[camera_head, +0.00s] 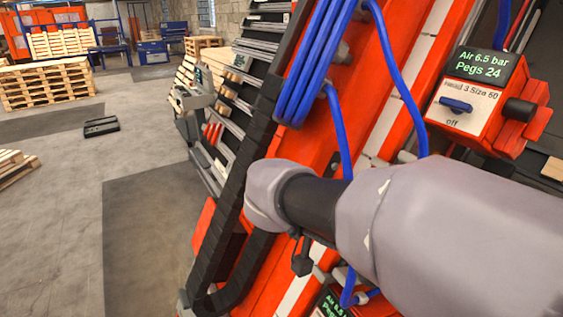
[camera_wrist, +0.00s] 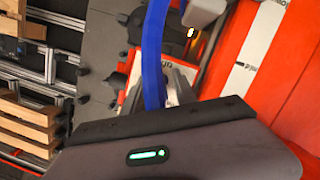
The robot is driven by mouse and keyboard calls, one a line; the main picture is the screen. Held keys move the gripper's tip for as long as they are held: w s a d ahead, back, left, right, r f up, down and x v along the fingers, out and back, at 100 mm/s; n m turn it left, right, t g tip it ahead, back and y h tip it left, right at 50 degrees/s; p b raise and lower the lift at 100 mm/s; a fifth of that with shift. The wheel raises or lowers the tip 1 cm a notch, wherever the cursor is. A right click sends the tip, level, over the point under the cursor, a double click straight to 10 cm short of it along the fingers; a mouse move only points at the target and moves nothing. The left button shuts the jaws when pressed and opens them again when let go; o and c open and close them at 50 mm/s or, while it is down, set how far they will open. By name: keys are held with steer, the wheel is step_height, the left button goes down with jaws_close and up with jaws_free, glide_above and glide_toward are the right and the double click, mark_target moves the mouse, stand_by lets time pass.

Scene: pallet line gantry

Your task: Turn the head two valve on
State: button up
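The box labelled Head 3 Size 60 (camera_head: 478,105) is at the upper right of the head view. Its blue handle (camera_head: 456,104) lies nearly level, with "off" printed below. A second orange box with a similar dark display (camera_head: 333,304) is cut off at the bottom edge, partly behind my arm. Its label and handle are hidden, so I cannot tell whether it is head two. My gripper (camera_wrist: 174,84) shows in the wrist view beyond its grey body with a green light. A blue hose crosses in front of the fingers, and their opening is unclear.
Blue hoses (camera_head: 316,62) hang along the orange gantry (camera_head: 355,95), close to my arm. A black cable chain (camera_head: 250,165) runs down its left side. Pallets (camera_head: 47,84) and a small black object (camera_head: 101,126) stand on the floor at left, with open floor between.

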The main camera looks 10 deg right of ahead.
jaws_close()
steer(key=shift+p, duration=0.3)
steer(key=shift+a+n+g+h+p, duration=0.2)
steer(key=shift+n+h+p, duration=0.45)
steer(key=shift+n+p, duration=1.95)
steer(key=shift+d+n+g+h+p, duration=0.1)
steer(key=shift+n+g+h+p, duration=0.4)
steer(key=shift+n+p, duration=2.1)
steer(key=shift+n, duration=0.4)
jaws_free()
